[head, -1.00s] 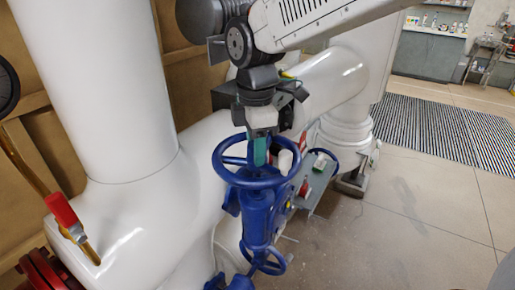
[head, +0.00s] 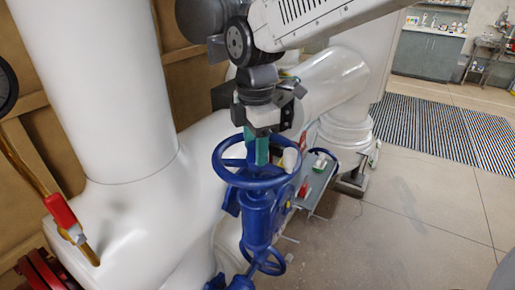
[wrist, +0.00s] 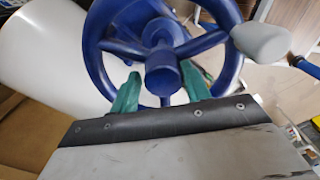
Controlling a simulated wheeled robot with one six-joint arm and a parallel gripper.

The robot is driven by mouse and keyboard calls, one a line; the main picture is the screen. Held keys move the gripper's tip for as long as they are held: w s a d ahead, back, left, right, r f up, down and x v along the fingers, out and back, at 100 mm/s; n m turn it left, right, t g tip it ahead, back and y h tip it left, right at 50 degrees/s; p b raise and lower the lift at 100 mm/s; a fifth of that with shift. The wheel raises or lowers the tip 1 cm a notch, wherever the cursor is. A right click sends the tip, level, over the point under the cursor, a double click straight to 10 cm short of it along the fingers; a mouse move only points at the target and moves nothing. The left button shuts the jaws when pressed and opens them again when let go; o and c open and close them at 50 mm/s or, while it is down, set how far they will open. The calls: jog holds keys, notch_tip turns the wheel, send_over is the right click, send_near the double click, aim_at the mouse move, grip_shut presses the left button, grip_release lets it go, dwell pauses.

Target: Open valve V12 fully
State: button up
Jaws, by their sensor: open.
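A blue handwheel valve stands upright in the middle of the head view, its wheel (head: 231,178) on top of a blue body (head: 259,222). No V12 label can be read. A pale grey knob (wrist: 262,40) sits on the wheel's rim, at the right in the wrist view. My gripper (head: 257,155) points down over the wheel. Its two green fingers are apart, also in the wrist view (wrist: 161,82), one on each side of the blue hub (wrist: 162,72). I cannot tell whether they touch the spokes. The near part of the rim is hidden by my gripper in the wrist view.
Large white pipes (head: 95,95) stand close at the left and behind the valve. A red-handled lever (head: 61,211) is at lower left. A smaller blue wheel (head: 270,262) sits below. A grey tray (head: 318,182) is right of the valve.

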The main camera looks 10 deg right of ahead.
jog(key=shift+o, duration=0.2)
jog(key=shift+s+d+r, duration=0.1)
jog(key=shift+r, duration=1.35)
jog(key=shift+s+d+r, duration=0.1)
jog(key=shift+r, duration=1.3)
jog(key=m, duration=0.5)
jog(key=shift+m, duration=0.4)
